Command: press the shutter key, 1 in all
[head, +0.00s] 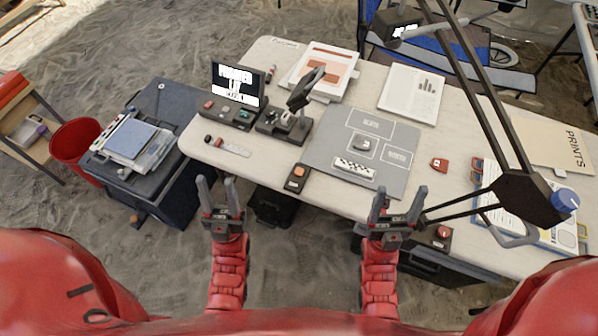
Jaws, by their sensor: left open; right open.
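I cannot tell for sure which control is the shutter key. A small dark box with an orange button (297,177) sits at the table's front edge, between my grippers. Another dark box with a red button (440,233) is at the front edge, just right of my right gripper. A control panel with a red key and other keys (231,113) stands under a small screen at the left. My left gripper (218,192) is open and empty in front of the table's left part. My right gripper (400,201) is open and empty at the front edge.
A grey mat (345,118) holds a small dark artifact (362,144) and a scale bar (353,169). A camera stand (286,120) is left of it. A lamp arm (490,85) crosses the right side. A red bin (75,141) stands on the sand at left.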

